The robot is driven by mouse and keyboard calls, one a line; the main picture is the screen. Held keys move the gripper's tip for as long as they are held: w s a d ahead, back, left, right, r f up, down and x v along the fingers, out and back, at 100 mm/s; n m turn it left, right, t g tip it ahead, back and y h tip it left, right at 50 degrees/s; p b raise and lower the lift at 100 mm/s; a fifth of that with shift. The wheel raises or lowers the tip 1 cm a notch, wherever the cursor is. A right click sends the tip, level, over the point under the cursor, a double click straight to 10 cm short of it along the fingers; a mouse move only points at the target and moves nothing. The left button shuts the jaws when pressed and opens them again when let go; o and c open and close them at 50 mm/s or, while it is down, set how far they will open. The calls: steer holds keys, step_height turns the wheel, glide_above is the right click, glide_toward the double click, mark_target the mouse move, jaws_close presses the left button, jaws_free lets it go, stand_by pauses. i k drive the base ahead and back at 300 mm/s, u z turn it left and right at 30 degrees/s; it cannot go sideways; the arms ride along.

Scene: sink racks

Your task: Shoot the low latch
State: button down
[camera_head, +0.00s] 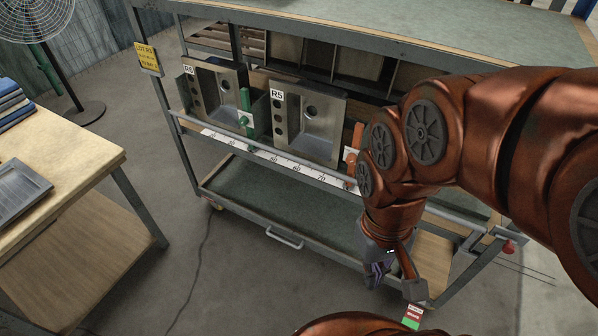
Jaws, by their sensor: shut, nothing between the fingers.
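No part is plainly recognisable as the low latch. A red knob (508,247) sits on the cart's lower right corner, and a pale pull handle (284,238) is on the lower shelf's front edge. My gripper (375,281) points down in front of the cart's lower right part, its dark fingers shut and empty. Close to its right is a narrow orange-brown piece with a grey block (415,290) and a red, white and green label (412,317) below. I cannot tell whether the gripper touches it. My arm hides part of the cart's right side.
The rack cart (250,207) holds two steel sinks, a left one (218,88) and one marked R5 (318,112), with green (245,108) and orange (357,137) uprights beside them. A wooden table (70,160) stands left, a fan (38,20) behind it. The floor between is clear except for a cable.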

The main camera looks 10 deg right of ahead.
mark_target(508, 249)
steer(key=z, duration=2.05)
